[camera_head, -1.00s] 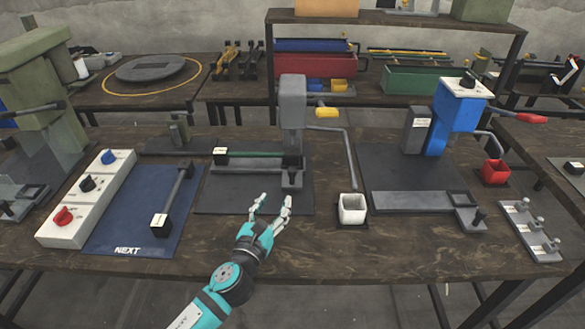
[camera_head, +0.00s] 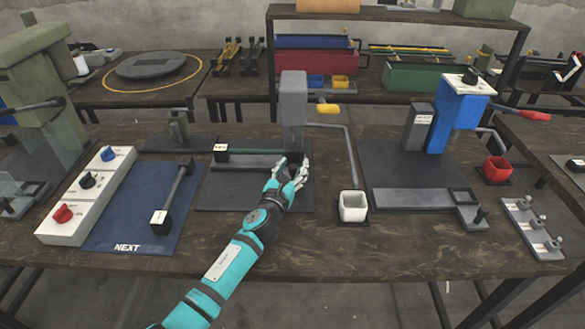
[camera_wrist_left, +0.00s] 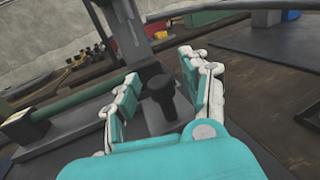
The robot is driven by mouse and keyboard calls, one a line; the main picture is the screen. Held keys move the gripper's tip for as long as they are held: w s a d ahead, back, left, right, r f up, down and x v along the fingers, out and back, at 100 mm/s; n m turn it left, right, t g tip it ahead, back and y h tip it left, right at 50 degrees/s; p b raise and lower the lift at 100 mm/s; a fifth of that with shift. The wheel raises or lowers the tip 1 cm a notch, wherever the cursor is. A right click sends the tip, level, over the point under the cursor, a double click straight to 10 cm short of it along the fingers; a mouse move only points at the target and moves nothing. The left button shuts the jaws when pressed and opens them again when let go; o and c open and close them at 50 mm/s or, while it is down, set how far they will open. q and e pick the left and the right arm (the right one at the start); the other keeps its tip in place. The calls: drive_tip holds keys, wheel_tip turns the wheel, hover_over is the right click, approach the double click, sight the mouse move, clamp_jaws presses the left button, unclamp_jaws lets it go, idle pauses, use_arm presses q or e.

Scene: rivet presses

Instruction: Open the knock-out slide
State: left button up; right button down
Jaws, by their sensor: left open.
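The grey rivet press (camera_head: 293,100) stands at the middle of the table, with a slide rail (camera_head: 240,164) running left from its base. A dark round knob (camera_wrist_left: 159,90), likely the knock-out slide's handle, shows in the left wrist view in front of the press column. My left gripper (camera_head: 291,167) is at the foot of this press. In the left wrist view the left gripper (camera_wrist_left: 158,86) is open, its two fingers on either side of the knob, with gaps visible. In the head view the fingers hide most of the knob. My right gripper is not in view.
A blue press (camera_head: 459,108) stands to the right. A white cup (camera_head: 352,207) sits right of my arm, under the press's long lever (camera_head: 350,155). A blue mat (camera_head: 135,215) and a control box (camera_head: 88,195) lie to the left.

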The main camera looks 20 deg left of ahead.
use_arm(q)
clamp_jaws()
idle(0.8)
